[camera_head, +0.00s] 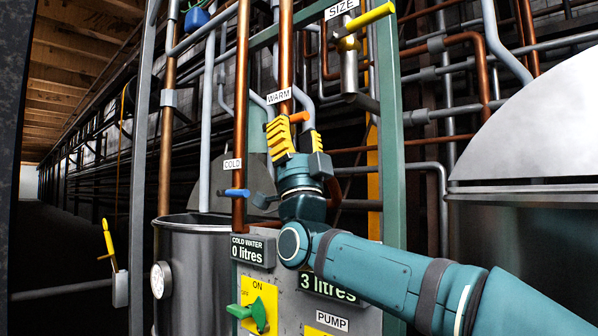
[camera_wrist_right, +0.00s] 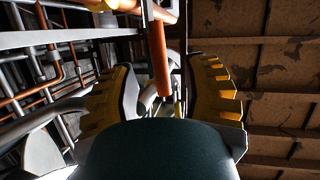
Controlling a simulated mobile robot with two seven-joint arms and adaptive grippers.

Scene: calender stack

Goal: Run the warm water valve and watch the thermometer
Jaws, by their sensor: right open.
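The warm water valve has an orange handle (camera_head: 299,117) beside the WARM label (camera_head: 279,96) on a copper pipe. My right gripper (camera_head: 295,140), with yellow ridged fingers, is raised just below and around the handle's level. In the wrist view its fingers (camera_wrist_right: 163,95) are spread apart, and an orange rod (camera_wrist_right: 158,60) shows between them; whether they touch it I cannot tell. A round white dial (camera_head: 161,280), likely the thermometer, is on the side of the steel tank (camera_head: 195,265); its reading is too small to make out. My left gripper is not in view.
The COLD valve's blue handle (camera_head: 237,193) is left of my right gripper. The cold water display (camera_head: 252,250) reads 0 litres; another display (camera_head: 328,287), partly behind my arm, reads 3 litres. A green switch (camera_head: 250,311) and green frame posts (camera_head: 388,120) stand close by.

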